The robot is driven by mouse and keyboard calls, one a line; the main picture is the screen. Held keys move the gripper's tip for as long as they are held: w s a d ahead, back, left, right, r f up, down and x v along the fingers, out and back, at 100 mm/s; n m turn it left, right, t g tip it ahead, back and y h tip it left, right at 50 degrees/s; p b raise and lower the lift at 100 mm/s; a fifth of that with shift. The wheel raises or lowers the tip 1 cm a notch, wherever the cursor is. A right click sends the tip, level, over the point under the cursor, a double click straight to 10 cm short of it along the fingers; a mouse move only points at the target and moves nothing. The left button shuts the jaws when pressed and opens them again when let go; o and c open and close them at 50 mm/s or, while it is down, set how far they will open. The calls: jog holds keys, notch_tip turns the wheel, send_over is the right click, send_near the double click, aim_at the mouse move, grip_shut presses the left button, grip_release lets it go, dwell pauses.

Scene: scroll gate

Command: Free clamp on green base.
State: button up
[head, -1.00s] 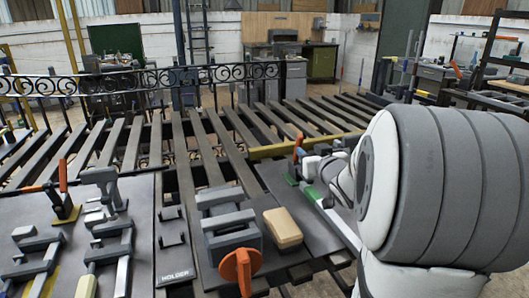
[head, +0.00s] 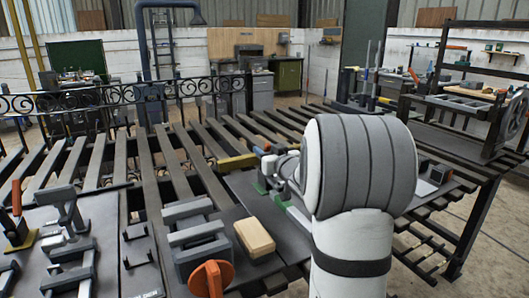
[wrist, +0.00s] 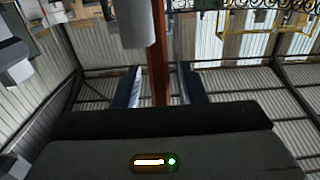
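A red-brown bar (wrist: 159,50), apparently the clamp's handle, stands between the fingers with a gap on each side. A grey cylinder (wrist: 135,22) hangs in front of the left finger. In the head view the fingertips are hidden.
A second orange-handled clamp (head: 16,197) stands on a yellow base at the left. A grey block with an orange disc (head: 211,280) and a tan block (head: 254,237) lie nearer me. A yellow bar (head: 237,162) lies behind the green base. A scroll-work rail (head: 70,100) runs along the back.

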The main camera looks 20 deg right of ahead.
jog(key=shift+c, duration=0.4)
grip_shut()
